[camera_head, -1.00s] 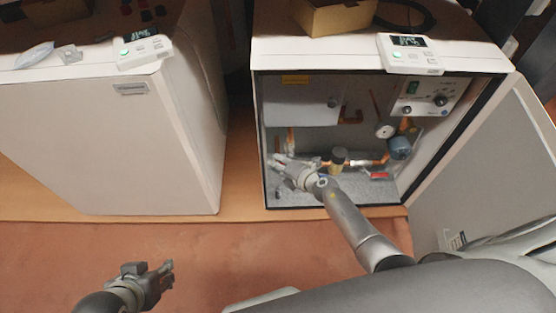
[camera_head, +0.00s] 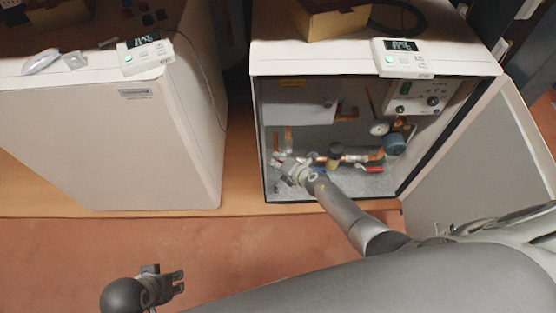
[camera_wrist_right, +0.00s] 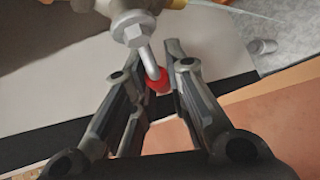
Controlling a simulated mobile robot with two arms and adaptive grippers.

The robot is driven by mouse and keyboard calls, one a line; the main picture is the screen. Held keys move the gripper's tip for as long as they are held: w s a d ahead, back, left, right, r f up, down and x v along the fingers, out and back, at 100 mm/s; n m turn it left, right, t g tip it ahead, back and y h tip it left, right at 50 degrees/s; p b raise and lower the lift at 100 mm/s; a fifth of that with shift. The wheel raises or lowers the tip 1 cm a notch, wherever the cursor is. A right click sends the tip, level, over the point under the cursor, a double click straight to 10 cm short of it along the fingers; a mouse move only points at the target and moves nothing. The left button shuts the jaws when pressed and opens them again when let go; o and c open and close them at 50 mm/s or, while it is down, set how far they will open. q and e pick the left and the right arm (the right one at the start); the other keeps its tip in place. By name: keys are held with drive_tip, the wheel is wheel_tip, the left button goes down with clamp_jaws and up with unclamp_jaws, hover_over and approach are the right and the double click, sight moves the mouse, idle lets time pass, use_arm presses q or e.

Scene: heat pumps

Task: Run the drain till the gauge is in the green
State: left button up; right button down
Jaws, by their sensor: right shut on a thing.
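The open heat pump cabinet (camera_head: 300,140) stands at the right in the head view, with a small round white gauge (camera_head: 380,128) inside; its needle and colours are too small to read. My right gripper (camera_head: 280,163) is inside the cabinet at the lower left. In the right wrist view, my right gripper (camera_wrist_right: 178,62) is shut on a metal valve lever with a red tip (camera_wrist_right: 157,80). The lever hangs from a hex-nut valve body (camera_wrist_right: 133,28). My left gripper (camera_head: 181,281) is open and empty over the floor at the lower left.
Copper pipes, a blue pump (camera_head: 394,144) and a red handle (camera_head: 370,168) sit right of my right gripper. The cabinet door (camera_head: 475,160) stands open at the right. A closed unit (camera_head: 120,145) stands at the left. The floor (camera_head: 60,255) in front is clear.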

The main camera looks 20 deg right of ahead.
drive_tip(key=shift+s+d+f, duration=0.1)
idle(0.3)
drive_tip(key=c, duration=1.4)
unclamp_jaws()
drive_tip(key=shift+c, duration=0.2)
drive_tip(key=v, duration=1.2)
